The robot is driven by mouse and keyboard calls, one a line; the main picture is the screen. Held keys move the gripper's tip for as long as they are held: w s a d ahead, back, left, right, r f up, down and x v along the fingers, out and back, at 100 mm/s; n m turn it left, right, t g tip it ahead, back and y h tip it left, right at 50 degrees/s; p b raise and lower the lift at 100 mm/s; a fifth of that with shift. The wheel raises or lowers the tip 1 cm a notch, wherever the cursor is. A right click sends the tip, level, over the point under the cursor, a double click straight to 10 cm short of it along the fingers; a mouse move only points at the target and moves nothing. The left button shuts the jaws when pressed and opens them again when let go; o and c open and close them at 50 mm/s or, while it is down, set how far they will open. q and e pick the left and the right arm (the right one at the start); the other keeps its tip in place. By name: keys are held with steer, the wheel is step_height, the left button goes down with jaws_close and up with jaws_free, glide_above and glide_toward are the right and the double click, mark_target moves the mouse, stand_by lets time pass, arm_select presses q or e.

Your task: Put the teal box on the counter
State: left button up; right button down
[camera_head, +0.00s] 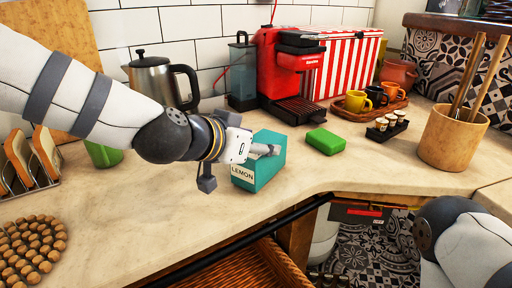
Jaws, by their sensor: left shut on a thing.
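The teal box (262,176) carries a white label reading LEMON and is at the front middle of the pale counter (150,211). My left gripper (268,150) comes in from the left and is shut on the upper part of the teal box. The box's underside appears to be at the counter surface, but I cannot tell whether it touches. My right arm shows at the lower right, below the counter edge; its gripper is out of view.
A green block (325,141) lies right of the box. Behind stand a kettle (154,77), a red coffee machine (281,68) and a mug tray (358,109). A utensil holder (453,137) is at right. The counter's front left is clear beside a beaded trivet (33,246).

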arm_select(q)
steer(key=shift+f, duration=0.2)
steer(key=shift+f, duration=0.15)
steer(key=o, duration=1.1)
steer(key=shift+o, duration=0.2)
